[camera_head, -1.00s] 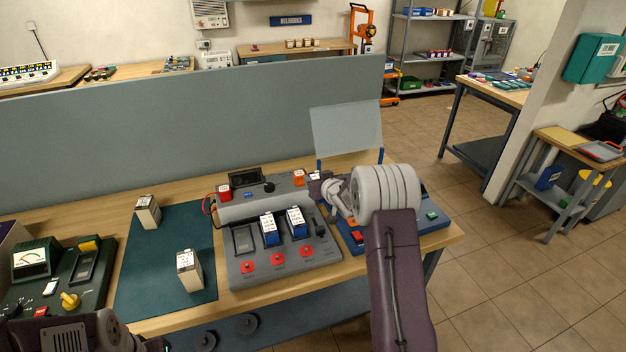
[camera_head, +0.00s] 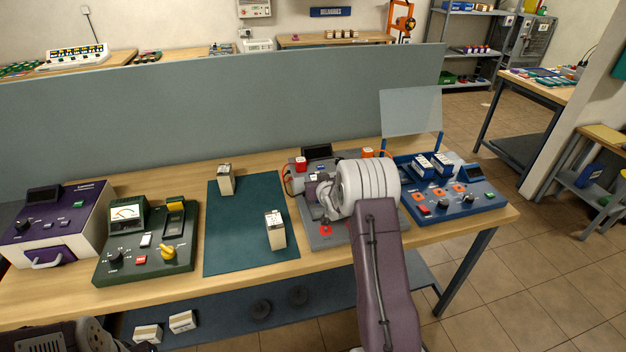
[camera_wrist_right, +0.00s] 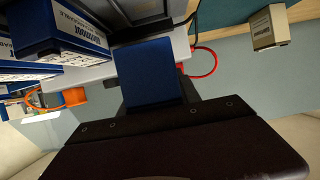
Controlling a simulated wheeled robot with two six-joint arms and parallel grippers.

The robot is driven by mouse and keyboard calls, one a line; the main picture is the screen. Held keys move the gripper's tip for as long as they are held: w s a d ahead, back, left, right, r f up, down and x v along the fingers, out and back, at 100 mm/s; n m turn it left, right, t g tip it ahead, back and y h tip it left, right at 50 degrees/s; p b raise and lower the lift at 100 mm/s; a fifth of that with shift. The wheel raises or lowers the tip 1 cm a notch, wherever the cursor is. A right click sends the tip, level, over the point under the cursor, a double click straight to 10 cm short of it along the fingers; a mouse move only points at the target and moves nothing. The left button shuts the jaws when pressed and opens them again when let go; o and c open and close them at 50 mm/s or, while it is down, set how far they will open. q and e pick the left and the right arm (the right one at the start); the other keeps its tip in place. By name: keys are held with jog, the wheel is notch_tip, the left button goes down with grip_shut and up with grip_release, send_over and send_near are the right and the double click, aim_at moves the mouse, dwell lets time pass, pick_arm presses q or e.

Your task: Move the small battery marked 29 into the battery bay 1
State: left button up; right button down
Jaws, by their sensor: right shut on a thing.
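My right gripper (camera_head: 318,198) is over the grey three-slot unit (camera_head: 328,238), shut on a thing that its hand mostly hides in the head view. In the right wrist view a plain blue block (camera_wrist_right: 155,75) lies in front of the gripper; it appears to be the held battery, but no number shows. Blue batteries with white labels (camera_wrist_right: 65,35) stand beside it. The hand hides most of the grey unit's slots. Two blue-and-white batteries (camera_head: 433,165) sit in the blue unit (camera_head: 485,205) on the right. Bay numbers are unreadable. Only part of my left arm shows at lower left.
Two pale batteries stand upright on the dark green mat (camera_head: 222,255), one at the back (camera_head: 226,180), one in front (camera_head: 275,230). A green meter unit (camera_head: 150,260) and a purple unit (camera_head: 60,230) stand left. A divider (camera_head: 200,115) runs behind the bench.

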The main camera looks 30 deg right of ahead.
jog(key=shift+a+f+b, duration=0.2)
jog(key=shift+f+b, duration=0.3)
jog(key=shift+f, duration=0.1)
notch_tip(320, 180, down, 4)
jog(key=b, duration=0.2)
jog(key=shift+d+f+b, duration=0.1)
jog(key=shift+b, duration=0.3)
dwell(0.6)
jog(key=shift+f+b, duration=0.55)
jog(key=shift+b, duration=0.2)
jog(key=c, duration=1.1)
grip_release()
jog(key=shift+c, duration=0.2)
jog(key=shift+s, duration=0.1)
